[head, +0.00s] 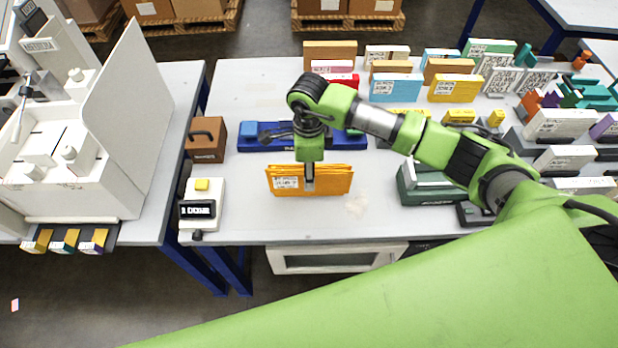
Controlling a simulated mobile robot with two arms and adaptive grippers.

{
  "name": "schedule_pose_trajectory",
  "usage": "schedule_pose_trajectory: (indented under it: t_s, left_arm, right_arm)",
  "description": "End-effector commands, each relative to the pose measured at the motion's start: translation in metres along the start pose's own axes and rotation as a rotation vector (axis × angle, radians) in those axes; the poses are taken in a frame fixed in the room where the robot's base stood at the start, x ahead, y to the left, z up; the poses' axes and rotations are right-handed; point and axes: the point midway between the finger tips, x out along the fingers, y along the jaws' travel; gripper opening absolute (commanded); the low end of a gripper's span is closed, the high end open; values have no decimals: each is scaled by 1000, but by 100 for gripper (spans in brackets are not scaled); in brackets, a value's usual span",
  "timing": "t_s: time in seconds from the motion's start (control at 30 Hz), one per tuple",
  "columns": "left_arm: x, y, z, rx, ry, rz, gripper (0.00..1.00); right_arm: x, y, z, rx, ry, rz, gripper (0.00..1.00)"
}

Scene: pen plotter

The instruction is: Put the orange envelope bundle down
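The orange envelope bundle (333,182) stands on edge over the front middle of the white table (240,215), its face with a white label toward me. My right gripper (309,178) points down from above at the middle of the bundle. One finger lies against the bundle's near face; the other is hidden behind it. The gripper appears shut on the bundle. I cannot tell whether the bundle's lower edge touches the table. My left gripper is out of view.
A blue tray (270,144) lies behind the bundle. A brown box (206,139) and a small device with a display (201,208) stand left. A dark green box (425,188) and many coloured packs stand right. The plotter (70,140) is far left. Bare table surrounds the bundle.

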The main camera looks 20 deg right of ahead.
Motion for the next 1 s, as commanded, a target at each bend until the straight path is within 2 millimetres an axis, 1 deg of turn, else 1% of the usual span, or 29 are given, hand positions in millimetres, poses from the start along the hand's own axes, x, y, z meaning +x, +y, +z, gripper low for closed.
schedule_pose_trajectory:
  t_s: [0.03,0.2,0.3,0.4,0.5,0.6,1.0]
  left_arm:
    - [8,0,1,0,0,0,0]
    - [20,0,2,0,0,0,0]
    - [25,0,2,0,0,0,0]
    - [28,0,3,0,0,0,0]
    - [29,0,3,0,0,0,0]
    - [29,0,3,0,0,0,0]
    - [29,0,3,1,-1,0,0]
  right_arm:
    - [-10,-3,0,-2,-2,-8,39]
    - [-47,-2,0,0,-1,-6,39]
    - [-65,-2,0,-1,-1,-6,39]
    - [-78,-1,0,0,-1,-4,39]
    - [-86,0,0,0,1,-1,39]
    - [-90,0,0,0,1,-1,39]
    - [-90,0,0,1,1,-1,39]
